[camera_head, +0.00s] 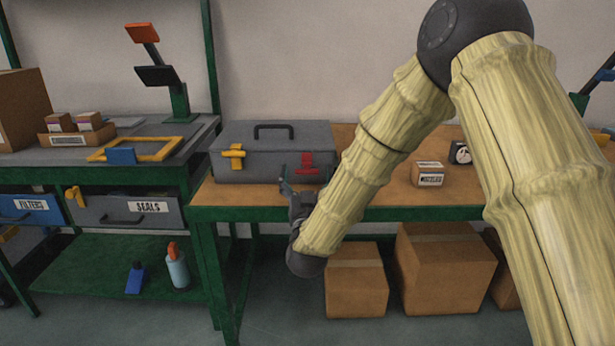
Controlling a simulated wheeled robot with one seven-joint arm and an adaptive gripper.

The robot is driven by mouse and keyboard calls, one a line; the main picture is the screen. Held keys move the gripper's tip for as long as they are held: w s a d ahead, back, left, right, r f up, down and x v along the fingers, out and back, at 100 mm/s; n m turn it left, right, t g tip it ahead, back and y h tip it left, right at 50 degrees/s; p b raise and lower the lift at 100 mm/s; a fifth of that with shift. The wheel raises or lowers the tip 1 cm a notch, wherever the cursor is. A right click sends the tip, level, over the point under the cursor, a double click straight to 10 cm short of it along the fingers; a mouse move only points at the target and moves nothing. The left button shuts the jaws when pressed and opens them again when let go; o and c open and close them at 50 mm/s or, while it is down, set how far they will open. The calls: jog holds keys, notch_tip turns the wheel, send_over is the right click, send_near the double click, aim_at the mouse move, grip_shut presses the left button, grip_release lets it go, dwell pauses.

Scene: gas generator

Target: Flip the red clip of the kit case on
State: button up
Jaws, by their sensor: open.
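The grey kit case (264,138) lies closed on the wooden top of the green bench, with a dark handle on its lid. Its red clip (308,164) is on the right part of the front face. A yellow clip (234,157) is on the left part of the front face. My gripper (287,180) is in front of the case, just left of and below the red clip. It is open with nothing seen in it. The picture does not show clearly whether a finger touches the case. My arm comes in from the upper right.
A small labelled box (428,174) and a dark round-faced gauge (460,153) stand on the bench right of my forearm. Cardboard boxes (357,284) sit beneath the bench. A second green bench with drawers (130,212) stands at left. Bare bench top shows around the small box.

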jog(key=c, duration=1.1)
